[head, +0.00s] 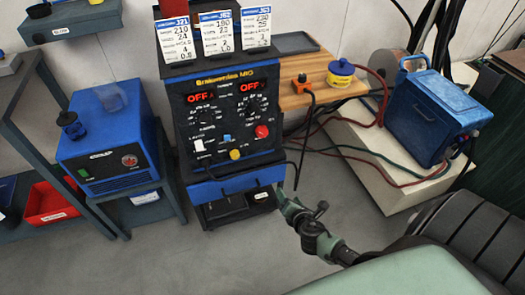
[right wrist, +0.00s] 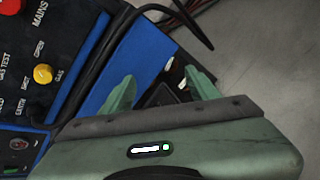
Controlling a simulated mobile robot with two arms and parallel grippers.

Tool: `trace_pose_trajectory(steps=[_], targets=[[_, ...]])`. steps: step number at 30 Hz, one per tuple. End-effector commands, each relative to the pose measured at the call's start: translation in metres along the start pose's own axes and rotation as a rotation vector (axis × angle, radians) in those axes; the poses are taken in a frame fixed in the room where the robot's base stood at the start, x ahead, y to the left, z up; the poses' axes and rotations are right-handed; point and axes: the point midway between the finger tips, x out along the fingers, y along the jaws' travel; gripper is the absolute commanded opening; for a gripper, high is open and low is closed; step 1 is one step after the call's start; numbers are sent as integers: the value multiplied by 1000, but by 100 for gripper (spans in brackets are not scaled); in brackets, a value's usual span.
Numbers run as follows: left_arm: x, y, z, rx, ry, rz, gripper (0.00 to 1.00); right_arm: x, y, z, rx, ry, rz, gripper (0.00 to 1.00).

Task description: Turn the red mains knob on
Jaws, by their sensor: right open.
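The red mains knob (head: 262,131) is on the lower right of the black front panel of the blue and black welding machine (head: 222,160). Both displays on the machine read OFF in red. In the right wrist view the red knob (right wrist: 10,5) is cut off at the top left corner, beside the word MAINS. My right gripper (head: 286,197) is below and slightly right of the knob in the head view, apart from it. Its two green fingers (right wrist: 160,90) are spread and empty, with part of the machine's blue frame between and behind them. My left gripper is not in view.
A yellow knob (head: 235,154) sits below left of the red knob. A black cable (head: 301,135) hangs along the machine's right side. A blue unit (head: 108,150) stands left and a wooden shelf (head: 318,80) right. Grey floor (head: 340,190) is open at the right front.

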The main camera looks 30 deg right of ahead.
Motion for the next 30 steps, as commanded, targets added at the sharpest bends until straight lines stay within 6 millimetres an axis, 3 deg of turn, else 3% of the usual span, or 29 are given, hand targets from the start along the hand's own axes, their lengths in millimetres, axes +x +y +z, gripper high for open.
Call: trace_pose_trajectory(steps=[1, 3, 6, 9, 13, 24, 30], targets=[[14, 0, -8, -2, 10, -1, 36, 9, 27, 20, -161, -84, 87, 60], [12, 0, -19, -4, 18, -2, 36, 3, 68, 53, -365, -204, 172, 60], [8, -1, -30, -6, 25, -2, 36, -11, 112, 85, -567, -346, 245, 60], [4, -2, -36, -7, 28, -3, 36, -23, 136, 102, -675, -433, 277, 60], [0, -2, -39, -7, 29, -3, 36, -21, 150, 113, -715, -469, 287, 60], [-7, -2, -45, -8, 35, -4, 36, 28, 172, 129, -709, -464, 285, 60], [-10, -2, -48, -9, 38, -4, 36, 38, 176, 132, -709, -462, 285, 60]])
